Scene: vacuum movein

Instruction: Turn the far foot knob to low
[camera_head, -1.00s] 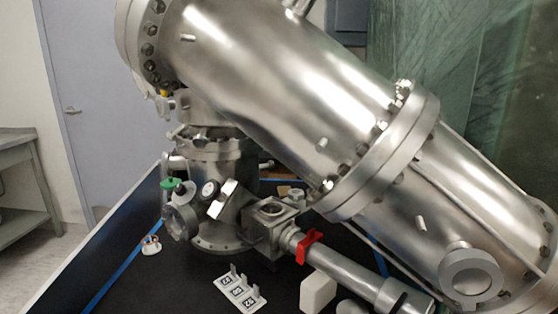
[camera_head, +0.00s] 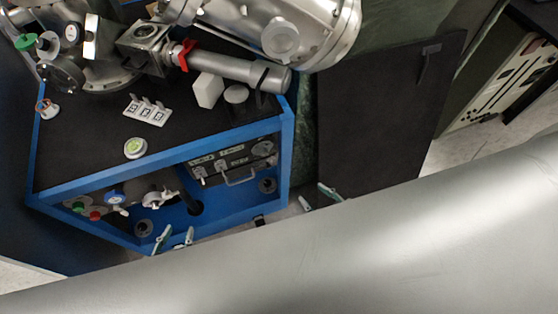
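The front of the blue-framed cart (camera_head: 60,197) holds several knobs and fittings. A blue knob (camera_head: 114,197) sits at left beside red and green ones, and a white fitting (camera_head: 158,197) is right of it. A dark panel (camera_head: 235,160) with small switches and a handle is at upper right. I cannot tell which is the far foot knob or read its setting. My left gripper (camera_head: 175,238) is open and empty, its tips just below the cart's front. My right gripper (camera_head: 317,197) is open and empty, right of the cart's corner. Both are mostly hidden behind a large grey surface in front.
A black top carries the steel vacuum chamber (camera_head: 290,15), a tube with a red clamp (camera_head: 183,55), a labelled white block (camera_head: 146,110) and a round green-faced gauge (camera_head: 135,148). A dark flat panel (camera_head: 375,120) stands right of the cart.

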